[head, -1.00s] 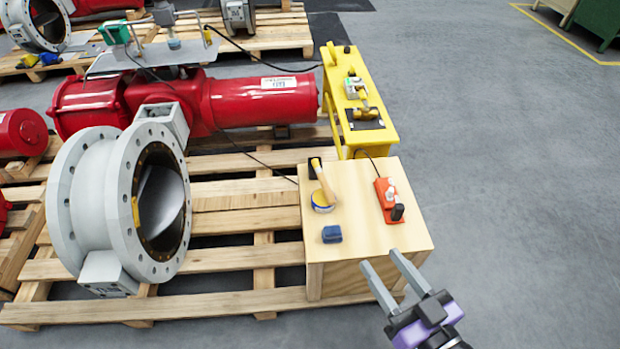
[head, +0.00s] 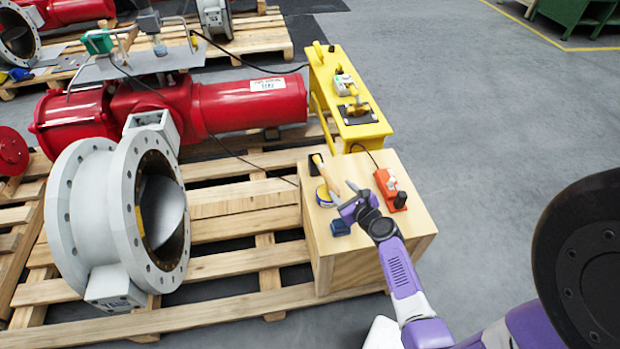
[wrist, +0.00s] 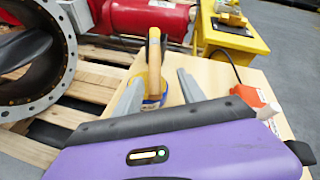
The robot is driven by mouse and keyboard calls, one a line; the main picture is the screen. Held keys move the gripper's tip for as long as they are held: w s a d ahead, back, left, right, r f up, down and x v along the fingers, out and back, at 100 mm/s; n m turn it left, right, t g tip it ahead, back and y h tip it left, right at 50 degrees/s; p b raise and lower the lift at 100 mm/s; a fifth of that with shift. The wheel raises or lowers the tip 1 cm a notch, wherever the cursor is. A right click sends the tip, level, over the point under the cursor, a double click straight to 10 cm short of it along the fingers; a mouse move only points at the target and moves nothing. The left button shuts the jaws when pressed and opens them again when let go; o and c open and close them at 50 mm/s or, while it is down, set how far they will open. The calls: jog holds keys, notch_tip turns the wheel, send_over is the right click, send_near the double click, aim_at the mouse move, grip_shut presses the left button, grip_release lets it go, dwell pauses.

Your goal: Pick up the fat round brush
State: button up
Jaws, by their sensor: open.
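The brush, with a pale wooden handle (head: 329,178), sits on the light wooden box at the back left of its top. Its handle rises at a tilt over a round yellow and blue tin (head: 324,196); I cannot tell whether its lower end is in or behind the tin. In the wrist view the handle (wrist: 154,62) stands between the two finger lines, beyond the fingertips. My gripper (head: 345,191) is open and empty, just right of the brush and tin, and it also shows in the wrist view (wrist: 158,88). My gripper hides part of the box top.
The wooden box (head: 405,222) also bears an orange-red device (head: 390,188) to the right and a dark blue block (head: 339,228) in front. A yellow bench (head: 370,131) stands behind. A grey flanged valve (head: 95,215) lies to the left. Open floor is at the right.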

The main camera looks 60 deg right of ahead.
aim_at(332, 184)
jog(key=shift+w+a+f+m+y, duration=0.15)
jog(key=shift+w+a+m, duration=0.1)
jog(key=shift+m, duration=0.35)
jog(key=shift+w+a+f+m+y, duration=0.15)
jog(key=shift+a+m, duration=0.1)
jog(key=shift+m, duration=0.35)
jog(key=shift+b+x, duration=0.35)
jog(key=shift+x, duration=0.8)
jog(key=shift+d+r+b+x, duration=0.1)
jog(key=shift+b+x, duration=0.15)
jog(key=shift+x, duration=0.65)
jog(key=shift+d+r+b+x, duration=0.1)
jog(key=shift+r+b+x, duration=0.1)
jog(key=shift+x, duration=0.65)
jog(key=shift+d+r+b+x, duration=0.1)
jog(key=shift+b+x, duration=0.15)
jog(key=shift+x, duration=0.65)
grip_shut()
